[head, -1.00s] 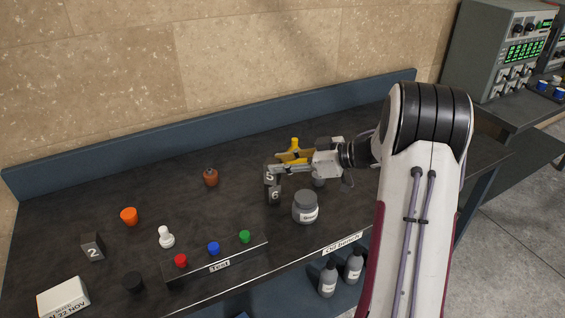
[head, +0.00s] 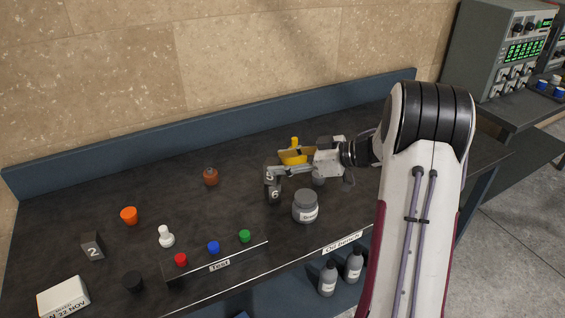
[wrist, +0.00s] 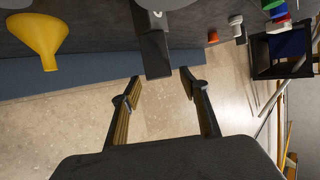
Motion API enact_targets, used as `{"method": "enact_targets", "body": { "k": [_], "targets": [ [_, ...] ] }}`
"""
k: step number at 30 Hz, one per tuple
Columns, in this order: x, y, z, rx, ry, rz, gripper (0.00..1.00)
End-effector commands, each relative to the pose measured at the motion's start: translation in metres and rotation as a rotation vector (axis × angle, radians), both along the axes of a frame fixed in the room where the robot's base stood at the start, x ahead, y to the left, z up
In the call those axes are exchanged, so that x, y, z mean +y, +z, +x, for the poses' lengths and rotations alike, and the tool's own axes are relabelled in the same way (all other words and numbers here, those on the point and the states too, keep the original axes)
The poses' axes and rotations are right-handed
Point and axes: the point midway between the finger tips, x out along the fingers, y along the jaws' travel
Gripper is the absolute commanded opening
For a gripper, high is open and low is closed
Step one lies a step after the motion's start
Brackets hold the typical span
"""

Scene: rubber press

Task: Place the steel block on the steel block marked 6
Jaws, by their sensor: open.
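A dark steel block marked 5 (head: 269,174) stands in the head view on the steel block marked 6 (head: 274,194), slightly offset to the left. Their exact contact is hard to see. My gripper (head: 279,163) is open at the upper block's right side in the head view. In the wrist view the gripper (wrist: 160,77) has its two fingers spread with nothing between their pads. A dark block (wrist: 155,52) shows just beyond the fingertips there. Its number is not visible in that view. Another steel block, marked 2 (head: 92,246), stands at the left.
A grey jar (head: 305,207) stands close to the right of block 6. A yellow funnel (head: 294,144) is behind my gripper. A brown bottle (head: 210,176), a white piece (head: 166,237) and a rack with coloured knobs (head: 219,264) stand left. The bench between is clear.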

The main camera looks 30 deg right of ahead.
Motion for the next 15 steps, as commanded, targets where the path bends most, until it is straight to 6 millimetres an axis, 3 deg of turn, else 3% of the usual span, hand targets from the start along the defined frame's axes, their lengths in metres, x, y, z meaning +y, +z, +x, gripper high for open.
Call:
{"method": "enact_targets", "body": {
  "k": [15],
  "targets": [
    [-0.043, 0.026, -0.046, -0.001, -0.005, -0.001, 0.44]
  ]
}}
